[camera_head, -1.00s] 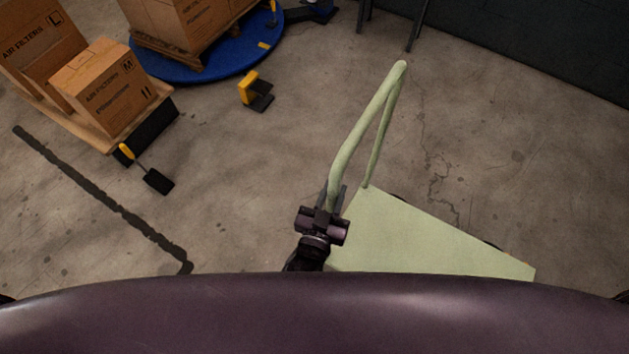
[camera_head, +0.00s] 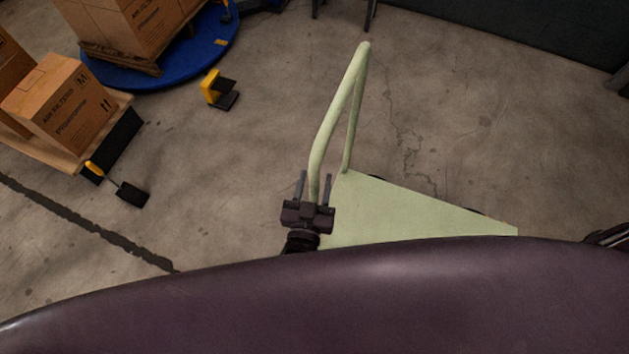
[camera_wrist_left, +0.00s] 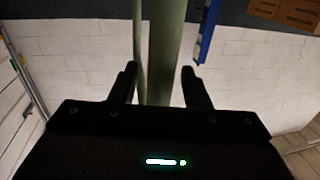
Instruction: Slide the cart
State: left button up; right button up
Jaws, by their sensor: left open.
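The pale green cart has a flat deck (camera_head: 400,212) and an upright looped handle (camera_head: 340,105). The front part of the deck is hidden behind my own body. My left gripper (camera_head: 315,177) is open at the lower end of the handle's near post. In the left wrist view a green post (camera_wrist_left: 165,50) runs between the two spread fingers of the left gripper (camera_wrist_left: 159,70), with gaps on both sides.
Cardboard boxes (camera_head: 62,100) sit on a pallet at the left. More boxes stand on a blue round platform (camera_head: 215,50). Two yellow-and-black pieces (camera_head: 218,90) (camera_head: 128,193) are on the floor. The concrete floor right of the cart is clear, with a dark wall behind.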

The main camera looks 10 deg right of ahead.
pick_arm(q)
jog(key=b+v, duration=0.1)
jog(key=v, duration=0.6)
jog(key=shift+s+a, duration=0.15)
jog(key=shift+s, duration=0.25)
